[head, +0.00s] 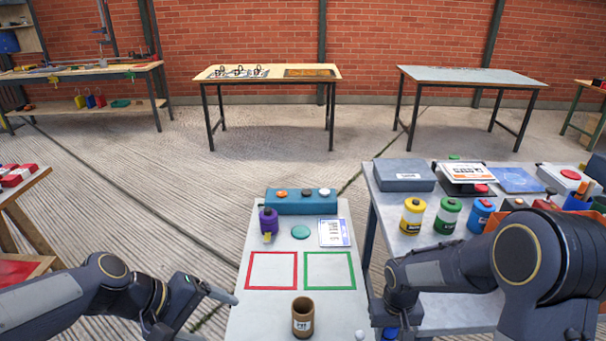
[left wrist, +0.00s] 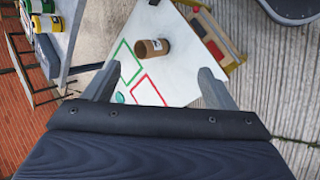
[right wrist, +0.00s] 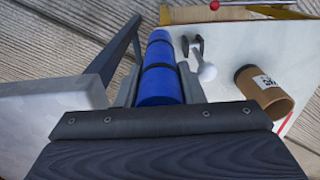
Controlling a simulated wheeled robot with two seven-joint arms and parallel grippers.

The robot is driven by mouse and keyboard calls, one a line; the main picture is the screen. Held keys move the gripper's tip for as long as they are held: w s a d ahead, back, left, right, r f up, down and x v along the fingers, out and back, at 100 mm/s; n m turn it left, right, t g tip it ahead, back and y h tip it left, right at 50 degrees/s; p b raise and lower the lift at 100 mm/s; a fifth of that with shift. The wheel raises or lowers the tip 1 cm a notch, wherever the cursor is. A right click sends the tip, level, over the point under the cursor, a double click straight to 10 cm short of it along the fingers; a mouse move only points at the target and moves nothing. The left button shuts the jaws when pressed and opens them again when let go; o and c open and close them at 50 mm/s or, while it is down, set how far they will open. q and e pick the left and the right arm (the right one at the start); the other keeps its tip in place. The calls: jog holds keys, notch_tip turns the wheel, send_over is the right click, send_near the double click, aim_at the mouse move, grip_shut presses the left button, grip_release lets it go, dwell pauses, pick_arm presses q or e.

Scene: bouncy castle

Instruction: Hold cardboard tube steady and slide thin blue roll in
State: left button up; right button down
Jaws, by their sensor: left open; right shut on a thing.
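The cardboard tube (head: 302,316) stands upright and open-topped on the narrow white table, near its front edge; it also shows in the left wrist view (left wrist: 152,48) and the right wrist view (right wrist: 263,92). My left gripper (head: 209,312) is open and empty, left of the tube and apart from it. In the left wrist view its fingers (left wrist: 161,78) are wide apart, with the tube beyond them. My right gripper (right wrist: 155,78) is shut on the thin blue roll (right wrist: 158,60), which has dark bands. The roll is apart from the tube; in the head view it is mostly out of sight.
Red (head: 271,270) and green (head: 330,270) outlined squares lie behind the tube. The right table (head: 388,215) is crowded.

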pick_arm(q)
jog(key=w+d+f+n+h+p, duration=0.1)
jog(key=w+d+f+n+h, duration=0.25)
jog(key=w+f+n, duration=0.55)
jog(key=n+p, duration=0.1)
jog(key=n, duration=0.4)
send_near(299, 323)
jog(key=shift+h, duration=0.35)
jog(key=f, duration=0.1)
jog(key=w+f, duration=0.1)
jog(key=f, duration=0.1)
jog(key=w+f, duration=0.1)
jog(key=shift+w+a+f, duration=0.1)
jog(key=shift+w+f, duration=0.05)
jog(key=shift+f, duration=0.1)
jog(key=shift+w+d+f, duration=0.15)
jog(key=shift+d+f, duration=0.25)
jog(key=shift+d, duration=0.05)
jog(key=b+x, duration=0.4)
jog(key=x, duration=0.3)
jog(key=shift+w+d+f+b, duration=0.15)
jog(key=shift+d+f+b, duration=0.05)
jog(key=shift+d+b, duration=0.15)
jog(key=shift+w+d+f, duration=0.1)
jog(key=shift+w+d, duration=0.05)
jog(key=shift+d, duration=0.3)
